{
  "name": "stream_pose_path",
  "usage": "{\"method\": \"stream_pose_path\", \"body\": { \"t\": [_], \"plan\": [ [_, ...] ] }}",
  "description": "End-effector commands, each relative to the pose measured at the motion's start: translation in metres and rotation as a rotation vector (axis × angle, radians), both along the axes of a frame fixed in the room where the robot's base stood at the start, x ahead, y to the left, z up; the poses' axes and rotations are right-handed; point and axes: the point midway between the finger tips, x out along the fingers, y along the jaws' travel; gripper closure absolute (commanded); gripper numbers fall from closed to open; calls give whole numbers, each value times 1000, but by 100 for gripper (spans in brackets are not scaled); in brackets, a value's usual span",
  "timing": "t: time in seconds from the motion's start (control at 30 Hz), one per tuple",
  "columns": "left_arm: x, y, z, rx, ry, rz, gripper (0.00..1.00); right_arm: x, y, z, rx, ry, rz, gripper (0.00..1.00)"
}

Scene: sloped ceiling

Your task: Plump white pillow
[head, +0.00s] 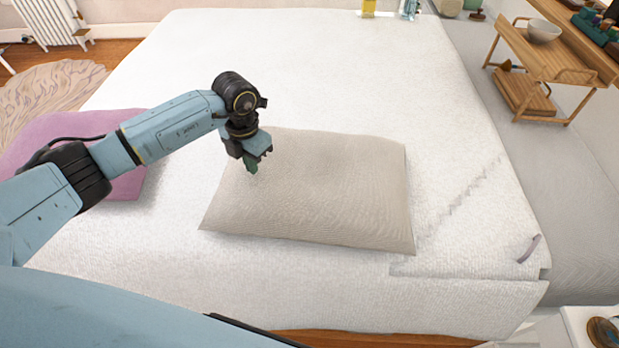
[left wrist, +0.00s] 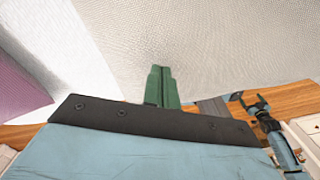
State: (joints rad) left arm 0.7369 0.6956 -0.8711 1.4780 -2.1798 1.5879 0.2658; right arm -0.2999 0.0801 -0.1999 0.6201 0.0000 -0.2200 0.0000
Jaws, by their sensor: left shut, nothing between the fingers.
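A plump off-white, beige-looking pillow (head: 330,195) lies flat on the white bed, near its front edge. It also fills much of the left wrist view (left wrist: 220,45). My left gripper (head: 251,164) is over the pillow's left part, pointing down, with its green fingers (left wrist: 162,86) shut together and empty. Whether the fingertips touch the cloth I cannot tell. My right gripper (left wrist: 256,103) shows small at the right of the left wrist view, its green fingers apart and nothing between them. It is not in the head view.
The white bed (head: 270,60) is mostly clear behind and to the right of the pillow. A pink pillow or cushion (head: 75,130) lies at the left, partly behind my left arm. A wooden shelf (head: 545,60) with a bowl (head: 543,30) stands beyond the bed's right side.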

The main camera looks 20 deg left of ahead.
Motion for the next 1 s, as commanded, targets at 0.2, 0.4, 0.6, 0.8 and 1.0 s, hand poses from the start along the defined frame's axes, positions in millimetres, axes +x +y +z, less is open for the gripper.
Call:
{"method": "stream_pose_path", "body": {
  "t": [0.2,0.4,0.6,0.8,1.0],
  "plan": [
    [0,0,7,0,0,0,100,0,0,5,0,0,0,8],
    [0,0,6,0,0,0,100,0,0,5,0,0,0,8],
    [0,0,5,0,0,0,100,0,0,4,0,0,0,8],
    [0,0,0,0,0,0,100,0,0,0,0,0,0,8],
    [0,0,-6,0,-1,0,100,0,0,-5,0,0,0,8]
  ]
}}
